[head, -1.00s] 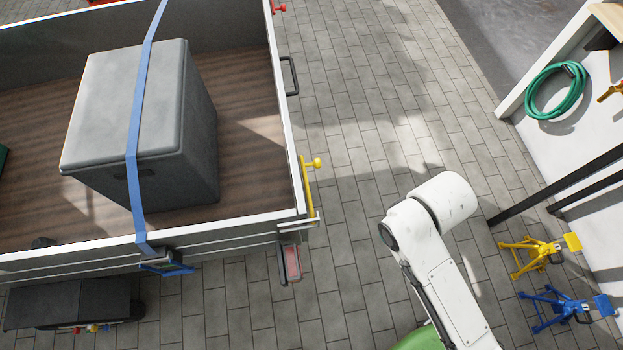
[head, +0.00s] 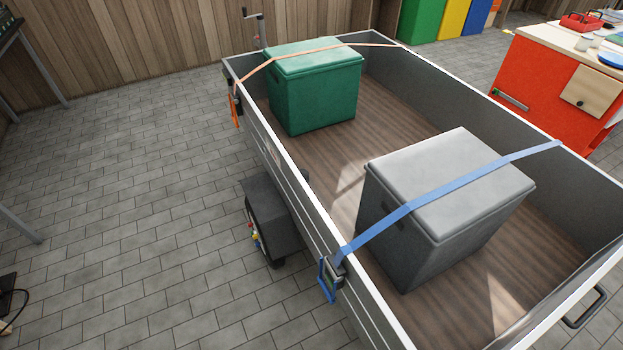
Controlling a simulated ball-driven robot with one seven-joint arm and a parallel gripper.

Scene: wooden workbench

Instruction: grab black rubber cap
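I cannot make out a black rubber cap in the head view. A grey trailer (head: 316,228) stands on the paved floor, and its dark wheel (head: 262,228) shows below a black fender (head: 268,203). Small coloured pieces, including yellow and red, show at the wheel's outer side (head: 255,238). They are too small to tell what they are. My gripper is not in view, and none of my arm shows.
A green box (head: 315,98) under an orange strap and a grey box (head: 410,240) under a blue strap (head: 455,185) sit in the trailer. An orange-red workbench (head: 545,85) stands at the upper right. Open paved floor (head: 130,200) lies left of the trailer.

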